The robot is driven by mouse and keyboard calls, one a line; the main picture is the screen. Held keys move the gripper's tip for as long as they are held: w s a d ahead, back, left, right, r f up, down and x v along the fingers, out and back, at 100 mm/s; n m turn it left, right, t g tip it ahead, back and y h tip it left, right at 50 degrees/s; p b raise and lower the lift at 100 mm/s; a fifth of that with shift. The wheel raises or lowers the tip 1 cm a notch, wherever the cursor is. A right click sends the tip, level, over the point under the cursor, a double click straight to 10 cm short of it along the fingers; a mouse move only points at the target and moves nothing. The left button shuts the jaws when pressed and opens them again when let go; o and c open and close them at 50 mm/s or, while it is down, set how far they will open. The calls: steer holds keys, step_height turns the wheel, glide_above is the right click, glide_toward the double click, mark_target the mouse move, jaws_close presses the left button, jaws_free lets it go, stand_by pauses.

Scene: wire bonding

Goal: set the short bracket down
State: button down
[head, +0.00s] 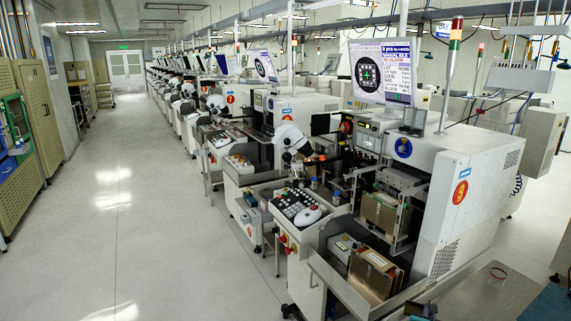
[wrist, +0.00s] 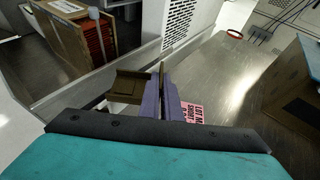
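A brown bracket (wrist: 130,84) shows in the middle of the wrist view. My gripper (wrist: 162,92) has two purple-grey fingers close together, with a thin brown upright part of the bracket between them. The rest of the bracket sticks out to the left of the fingers. A pink label with black print (wrist: 196,112), partly reading "LOT M" and "SHORT", lies just right of the fingers and is partly hidden by my gripper. I cannot tell whether the bracket touches the surface below.
A metal bench top (wrist: 225,75) stretches right, mostly clear. A blue-topped box (wrist: 296,85) stands at right. A crate with red contents (wrist: 75,35) and a white vented machine (head: 470,170) stand left.

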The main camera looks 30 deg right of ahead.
steer(key=w+a+r+n+t+y, duration=0.2)
steer(key=w+a+r+n+y, duration=0.3)
steer(key=w+a, duration=0.6)
steer(key=w+a+r+n+t+y+b, duration=0.1)
steer(key=w+a+r+n+t+y, duration=0.1)
steer(key=w+a+r, duration=0.65)
steer(key=w+a+r+n+t+y, duration=0.2)
steer(key=w+a+r+n+y, duration=0.15)
steer(key=w+a, duration=0.95)
steer(key=w+a+r+n+g+y, duration=0.1)
steer(key=w+a+r+n+y, duration=0.2)
steer(key=a, duration=0.8)
steer(key=w+a+n+g+y, duration=0.1)
steer(key=a+n+y, duration=0.35)
steer(key=a, duration=0.55)
steer(key=s+a+f+n+g+y, duration=0.3)
steer(key=s+a+y, duration=0.1)
steer(key=s+a, duration=0.4)
steer(key=shift+s+f+n+g+b, duration=0.15)
steer(key=shift+f+n+g+b, duration=0.25)
steer(key=shift+d, duration=0.1)
